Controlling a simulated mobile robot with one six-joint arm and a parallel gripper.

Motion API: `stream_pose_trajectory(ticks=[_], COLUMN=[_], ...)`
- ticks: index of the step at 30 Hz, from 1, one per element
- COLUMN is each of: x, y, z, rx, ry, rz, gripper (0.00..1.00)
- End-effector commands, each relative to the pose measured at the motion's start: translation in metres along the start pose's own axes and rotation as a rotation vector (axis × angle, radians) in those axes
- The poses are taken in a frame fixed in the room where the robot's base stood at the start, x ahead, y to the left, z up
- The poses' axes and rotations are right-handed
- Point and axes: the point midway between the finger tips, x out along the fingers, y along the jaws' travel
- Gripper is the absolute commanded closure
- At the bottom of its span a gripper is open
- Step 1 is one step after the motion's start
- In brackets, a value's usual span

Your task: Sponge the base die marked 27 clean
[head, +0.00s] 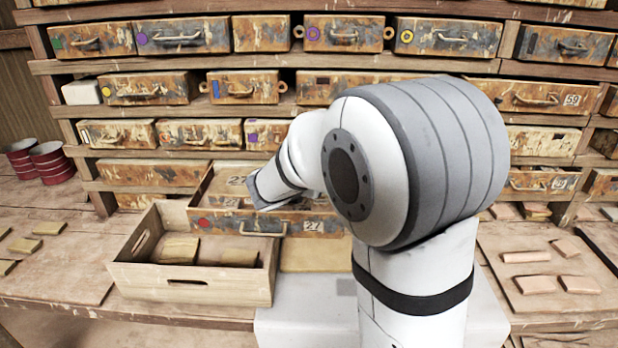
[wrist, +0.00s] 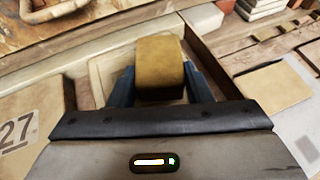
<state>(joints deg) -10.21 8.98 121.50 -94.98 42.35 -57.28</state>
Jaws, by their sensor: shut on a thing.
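My gripper (wrist: 160,92) has blue fingers shut on a yellow-brown sponge block (wrist: 160,58) in the wrist view. My arm hides part of the die, the fingers and the sponge there.
An open wooden crate (head: 195,295) with brown blocks stands at the die's left front. A tan sheet (head: 310,257) lies before the die. Reddish tiles (head: 526,256) lie at the right and red tins (head: 50,160) stand far left.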

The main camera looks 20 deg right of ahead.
Motion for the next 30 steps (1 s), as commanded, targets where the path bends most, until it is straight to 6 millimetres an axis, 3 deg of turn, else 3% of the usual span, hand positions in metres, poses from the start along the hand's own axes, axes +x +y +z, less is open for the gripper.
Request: stream_pose_trajectory(ticks=[6, 14, 30], x=[-0.011, -0.011, 0.013], y=[-0.005, -0.005, 0.004], z=[-0.009, -0.009, 0.005], rx=[0.0, -0.001, -0.001], ry=[0.001, 0.003, 0.002], rz=[0.0, -0.001, 0.0], gripper=[0.75, 0.75, 0.75])
